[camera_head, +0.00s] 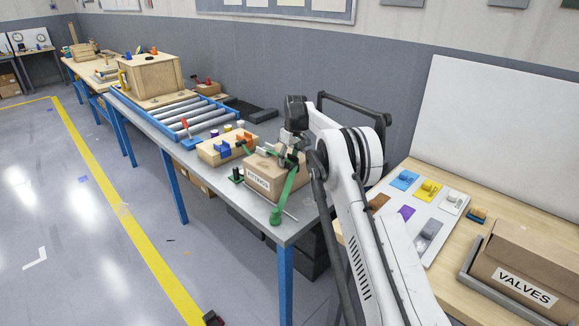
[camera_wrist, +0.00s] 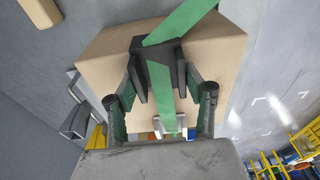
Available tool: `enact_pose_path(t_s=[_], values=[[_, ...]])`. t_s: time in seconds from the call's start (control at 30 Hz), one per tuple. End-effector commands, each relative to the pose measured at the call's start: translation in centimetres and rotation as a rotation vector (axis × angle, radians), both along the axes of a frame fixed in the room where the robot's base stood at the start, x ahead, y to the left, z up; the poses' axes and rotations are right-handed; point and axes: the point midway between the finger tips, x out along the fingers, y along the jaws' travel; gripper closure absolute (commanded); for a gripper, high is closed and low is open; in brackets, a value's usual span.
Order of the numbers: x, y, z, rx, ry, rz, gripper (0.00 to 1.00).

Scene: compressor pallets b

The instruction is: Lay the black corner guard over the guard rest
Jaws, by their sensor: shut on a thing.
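The black corner guard (camera_wrist: 157,62) sits between my fingertips at the top of a cardboard box (camera_wrist: 105,50) in the wrist view. A green strap (camera_wrist: 180,22) runs across the box and meets the guard. My gripper (camera_head: 287,157) is shut on the guard, low over the same box (camera_head: 262,182) in the head view. There the strap (camera_head: 287,192) hangs over the box's front to a green end piece (camera_head: 276,215). My fingers partly hide the guard, and whether it touches the box is unclear. I cannot surely identify the guard rest.
A small dark block with green (camera_head: 237,175) stands left of the box. A wooden block with coloured parts (camera_head: 228,149) and a roller conveyor (camera_head: 185,120) are beyond it. A thin rod (camera_head: 287,214) lies near the table's front edge. A VALVES box (camera_head: 522,275) is at right.

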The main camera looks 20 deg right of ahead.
Motion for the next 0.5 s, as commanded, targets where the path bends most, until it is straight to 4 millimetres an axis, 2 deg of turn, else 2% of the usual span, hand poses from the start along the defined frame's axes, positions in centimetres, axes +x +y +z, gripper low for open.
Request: enact_pose_path(t_s=[0.5], values=[[0.0, 0.0, 3.5, 0.0, 0.0, 0.0, 0.72]])
